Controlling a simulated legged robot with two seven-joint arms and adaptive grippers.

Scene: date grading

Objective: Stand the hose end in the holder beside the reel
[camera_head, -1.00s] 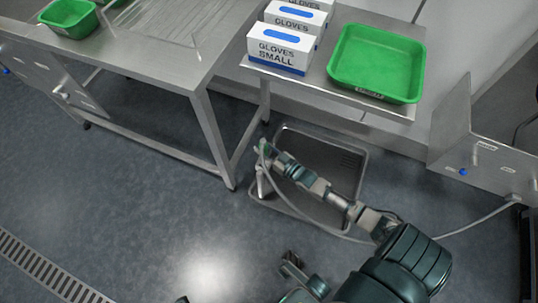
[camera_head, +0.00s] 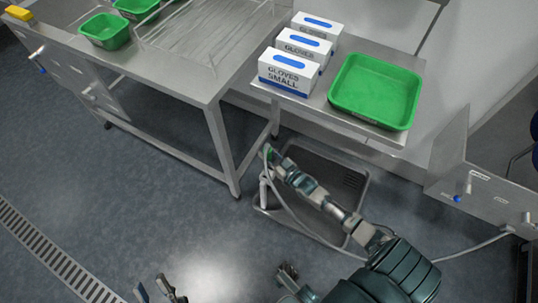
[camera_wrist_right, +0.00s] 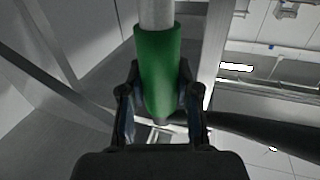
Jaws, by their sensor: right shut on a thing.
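My right gripper (camera_head: 270,157) is above the left edge of the floor tray and shut on the hose end. The hose end has a green sleeve (camera_wrist_right: 158,70) between the fingers, with a pale tube (camera_wrist_right: 156,14) running out from it in the right wrist view. A thin grey hose (camera_head: 283,203) droops from the gripper and passes under my right arm to the right. A pale upright post (camera_head: 263,190) shows just below the gripper; I cannot tell if it is the holder or part of the hose end. My left gripper (camera_head: 156,290) is open and empty at the bottom edge. No reel is clearly visible.
The metal floor tray (camera_head: 357,205) lies under my right arm. Glove boxes (camera_head: 289,75) and a green tray (camera_head: 376,92) stand on the side shelf above. A steel table (camera_head: 190,75) is at left. A steel panel (camera_head: 490,200) stands at right.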

